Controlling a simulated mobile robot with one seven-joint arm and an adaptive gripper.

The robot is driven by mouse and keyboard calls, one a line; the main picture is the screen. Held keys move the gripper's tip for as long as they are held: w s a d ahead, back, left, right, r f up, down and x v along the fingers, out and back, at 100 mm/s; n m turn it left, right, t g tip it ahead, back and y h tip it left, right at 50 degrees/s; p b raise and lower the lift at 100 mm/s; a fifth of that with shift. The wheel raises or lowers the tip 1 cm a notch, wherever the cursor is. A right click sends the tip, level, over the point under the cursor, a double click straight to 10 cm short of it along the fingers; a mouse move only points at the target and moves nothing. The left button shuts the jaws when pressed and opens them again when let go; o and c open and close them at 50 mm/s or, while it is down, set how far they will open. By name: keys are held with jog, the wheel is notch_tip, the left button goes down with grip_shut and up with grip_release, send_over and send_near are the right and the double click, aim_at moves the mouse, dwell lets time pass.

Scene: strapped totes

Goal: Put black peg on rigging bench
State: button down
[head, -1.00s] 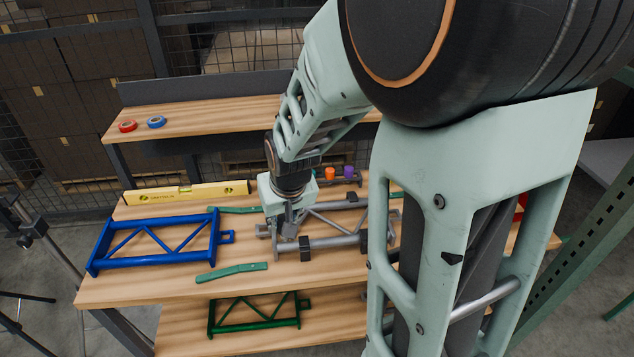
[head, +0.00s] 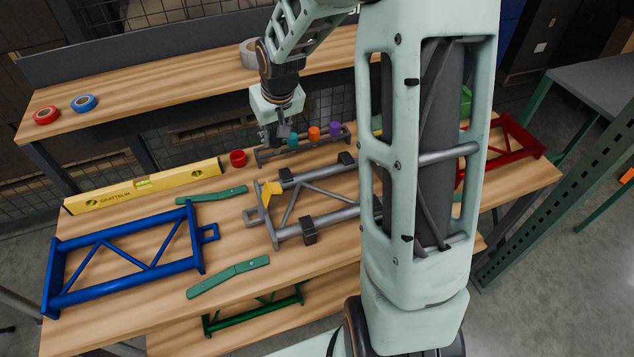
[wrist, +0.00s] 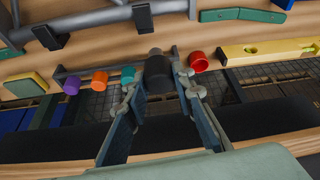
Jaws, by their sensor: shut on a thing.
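The black peg (wrist: 158,72) is between the fingers of my gripper (wrist: 160,82) in the wrist view, and the gripper is shut on it. In the head view my gripper (head: 281,137) is over the back of the wooden bench (head: 235,235), close to the peg rack (head: 268,156). The peg is hard to make out there against the dark fingers. Teal (head: 292,141), orange (head: 314,133) and purple (head: 335,129) pegs stand along the rack. Whether the black peg touches the rack cannot be told.
A red cup-like piece (head: 238,158) stands left of the rack, near a yellow level (head: 145,184). A grey frame (head: 305,236) with a yellow piece (head: 271,193), a blue frame (head: 125,250) and green bars (head: 228,277) lie on the bench. A raised shelf (head: 180,95) is behind.

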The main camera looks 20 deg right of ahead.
jog(key=x, duration=0.4)
jog(key=b+x, duration=0.1)
jog(key=x, duration=0.8)
jog(key=shift+s+d+f, duration=0.25)
jog(key=shift+d+f, duration=0.1)
jog(key=shift+f+b, duration=0.1)
jog(key=shift+b, duration=0.25)
jog(key=shift+f, duration=0.2)
jog(key=c, duration=1.6)
grip_release()
jog(key=shift+r, duration=0.1)
jog(key=shift+r, duration=0.15)
jog(key=shift+r, duration=0.3)
jog(key=v, duration=0.5)
jog(key=p+v, duration=0.1)
jog(key=v, duration=0.5)
jog(key=shift+s+d+r, duration=0.2)
jog(key=shift+d+r, duration=0.05)
